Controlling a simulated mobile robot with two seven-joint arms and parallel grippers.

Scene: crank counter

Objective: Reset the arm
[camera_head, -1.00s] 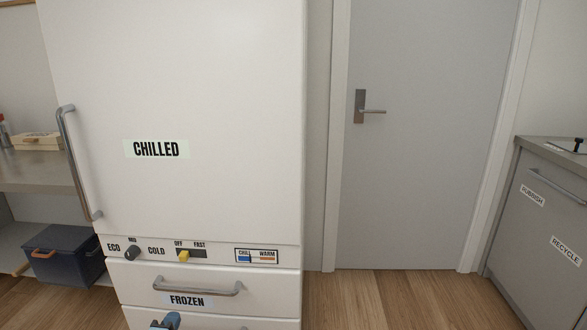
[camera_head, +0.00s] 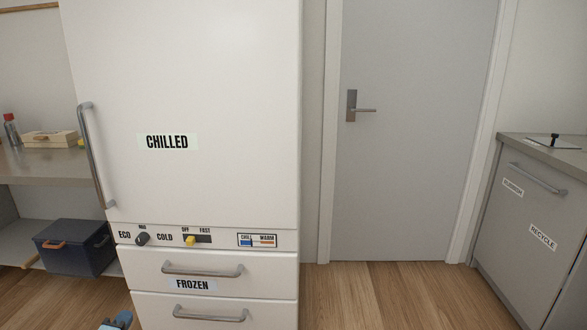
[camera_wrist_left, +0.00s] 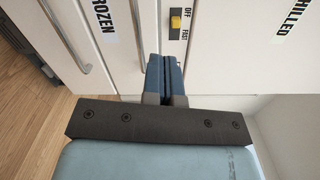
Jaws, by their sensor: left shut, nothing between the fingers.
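My left gripper (camera_head: 118,320) shows at the bottom edge of the head view, low in front of the white fridge (camera_head: 220,60). In the left wrist view its blue fingers (camera_wrist_left: 165,75) are together with nothing between them. They point toward the fridge front, with the FROZEN drawer label (camera_wrist_left: 103,38) to one side and the yellow slider (camera_wrist_left: 176,22) beyond their tips. The same yellow slider (camera_head: 190,240) sits at the left end of its OFF–FAST slot in the head view. My right gripper is in neither view.
A dark knob (camera_head: 142,239) and drawer handles (camera_head: 203,271) project from the fridge. A shelf unit (camera_head: 40,170) with a dark blue box (camera_head: 75,247) stands left. A grey door (camera_head: 415,130) and a bin cabinet (camera_head: 530,220) are right. The wooden floor (camera_head: 400,295) between them is clear.

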